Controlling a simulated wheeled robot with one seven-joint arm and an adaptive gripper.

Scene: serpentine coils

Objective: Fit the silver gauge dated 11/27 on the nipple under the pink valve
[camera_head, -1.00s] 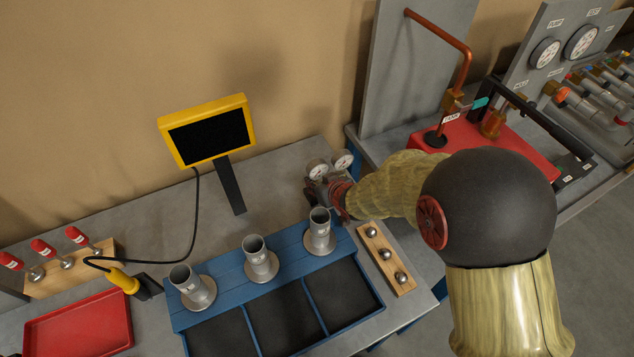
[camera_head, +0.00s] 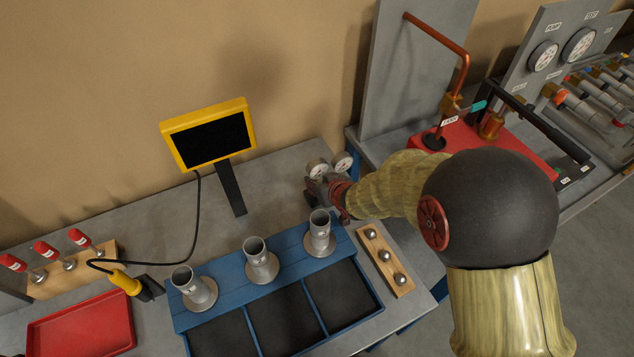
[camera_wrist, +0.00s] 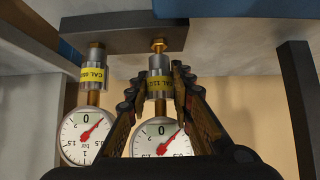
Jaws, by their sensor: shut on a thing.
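In the wrist view, my gripper (camera_wrist: 158,84) is shut on the silver collar of one gauge (camera_wrist: 159,62). Its yellow label reads "CAL 11/2…", with the last figure unclear. Its white dial (camera_wrist: 155,137) is partly hidden by my fingers. The gauge's brass end meets a dark grey block (camera_wrist: 125,38). A second silver gauge (camera_wrist: 93,80), labelled "CAL 08/…", sits beside it on the same block. In the head view, my gripper (camera_head: 338,190) is at the two gauges on the grey bench. I cannot make out a pink valve or its nipple.
A blue tray (camera_head: 178,318) with several upright grey cups stands in front of the gauges. A wooden block (camera_head: 388,262) with steel balls lies to its right. A yellow-framed screen (camera_head: 210,133) stands left. A row of valves and pipes (camera_head: 590,95) is at far right.

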